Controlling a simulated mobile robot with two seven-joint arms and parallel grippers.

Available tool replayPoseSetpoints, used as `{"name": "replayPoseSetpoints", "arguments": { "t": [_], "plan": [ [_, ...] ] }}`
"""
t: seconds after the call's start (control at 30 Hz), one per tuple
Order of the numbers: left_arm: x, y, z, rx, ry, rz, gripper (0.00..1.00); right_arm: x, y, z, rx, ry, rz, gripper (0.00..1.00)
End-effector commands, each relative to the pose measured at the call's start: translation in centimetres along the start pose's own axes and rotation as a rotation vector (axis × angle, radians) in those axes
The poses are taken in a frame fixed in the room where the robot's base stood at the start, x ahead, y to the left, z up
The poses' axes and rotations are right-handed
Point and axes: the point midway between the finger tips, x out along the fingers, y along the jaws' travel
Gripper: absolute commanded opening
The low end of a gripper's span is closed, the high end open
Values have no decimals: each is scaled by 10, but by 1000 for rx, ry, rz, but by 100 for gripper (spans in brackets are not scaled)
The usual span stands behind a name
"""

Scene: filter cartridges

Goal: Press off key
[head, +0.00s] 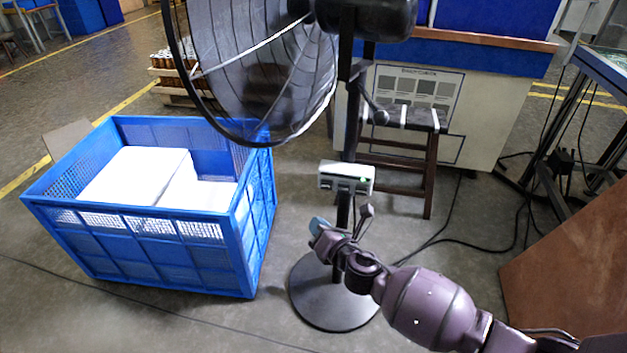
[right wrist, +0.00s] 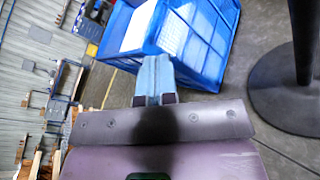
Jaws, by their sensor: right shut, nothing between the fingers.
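A large pedestal fan (head: 262,85) stands in the middle of the head view, with a dark post and a round black base (head: 325,305). A small white control box (head: 346,178) is fixed on its post; a small green spot shows on its front. The separate keys are too small to tell apart. My right gripper (head: 318,227) is below and slightly left of the box, apart from it, in front of the post. In the right wrist view its light-blue fingers (right wrist: 154,77) are shut together with nothing between them. My left gripper is not in view.
A blue crate (head: 262,215) with white blocks (head: 140,178) stands left of the fan; it also shows in the right wrist view (right wrist: 210,72). A dark stool (head: 429,165) is behind the post. Cables lie on the floor at right. A brown panel (head: 560,265) leans at lower right.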

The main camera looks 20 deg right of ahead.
Motion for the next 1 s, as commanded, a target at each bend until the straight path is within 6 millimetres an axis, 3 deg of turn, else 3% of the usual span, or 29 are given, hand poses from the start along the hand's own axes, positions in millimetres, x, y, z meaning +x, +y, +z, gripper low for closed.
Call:
{"name": "replayPoseSetpoints", "arguments": {
  "t": [0.57,1.0],
  "plan": [
    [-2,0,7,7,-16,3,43,7,-2,3,-21,-3,4,0],
    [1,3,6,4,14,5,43,41,-29,26,-22,-1,1,0]
  ]
}}
